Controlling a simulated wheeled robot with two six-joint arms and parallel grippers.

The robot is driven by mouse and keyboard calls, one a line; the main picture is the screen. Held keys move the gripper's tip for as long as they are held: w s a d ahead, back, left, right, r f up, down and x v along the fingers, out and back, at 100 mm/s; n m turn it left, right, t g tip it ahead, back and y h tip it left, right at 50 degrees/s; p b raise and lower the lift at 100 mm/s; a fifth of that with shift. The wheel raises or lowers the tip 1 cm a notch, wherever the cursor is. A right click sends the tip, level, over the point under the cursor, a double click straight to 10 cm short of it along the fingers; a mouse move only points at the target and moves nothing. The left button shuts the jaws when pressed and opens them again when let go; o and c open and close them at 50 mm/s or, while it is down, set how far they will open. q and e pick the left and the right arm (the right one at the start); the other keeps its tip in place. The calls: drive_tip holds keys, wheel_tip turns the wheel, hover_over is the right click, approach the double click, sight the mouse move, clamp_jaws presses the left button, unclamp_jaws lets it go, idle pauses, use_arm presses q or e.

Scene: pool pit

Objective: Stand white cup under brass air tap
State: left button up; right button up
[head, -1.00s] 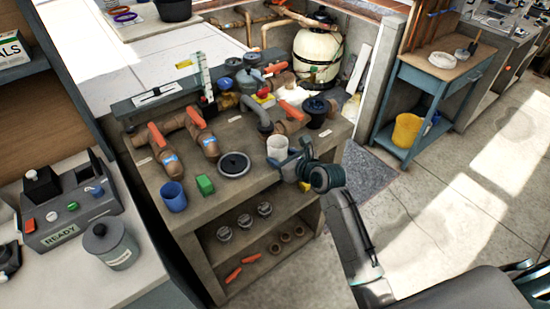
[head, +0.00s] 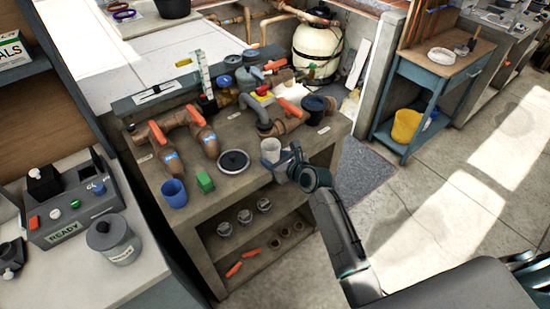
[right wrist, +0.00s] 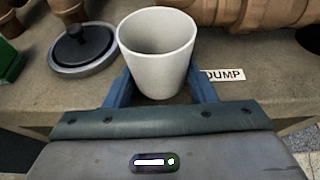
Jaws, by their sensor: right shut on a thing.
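The white cup (head: 270,150) is upright at the front right of the workbench top. My right gripper (head: 282,166) is shut on it from the near side. In the right wrist view the cup (right wrist: 157,50) stands between the two blue fingers of the gripper (right wrist: 158,92), its mouth open upward and empty-looking. Whether its base touches the bench I cannot tell. I cannot pick out the brass air tap with certainty among the fittings at the back of the bench. My left gripper is not in view.
The workbench (head: 222,189) carries a blue cup (head: 174,193), a green block (head: 205,182), a round black lid (head: 233,162), and pipes with orange handles (head: 203,138). A black cup (head: 315,105) stands right of the pipes. A DUMP label (right wrist: 225,75) lies right of the white cup.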

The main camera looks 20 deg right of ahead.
drive_tip(key=shift+s+f, duration=0.25)
drive_tip(key=shift+f, duration=0.4)
drive_tip(key=o, duration=0.9)
drive_tip(key=shift+d+f, duration=0.1)
drive_tip(key=shift+f, duration=0.05)
drive_tip(key=shift+o, duration=0.2)
drive_tip(key=shift+d+f, duration=0.1)
drive_tip(key=shift+r, duration=0.6)
drive_tip(key=r+b+v, duration=0.1)
drive_tip(key=v, duration=1)
drive_tip(key=shift+s+b, duration=0.2)
drive_tip(key=shift+b, duration=0.1)
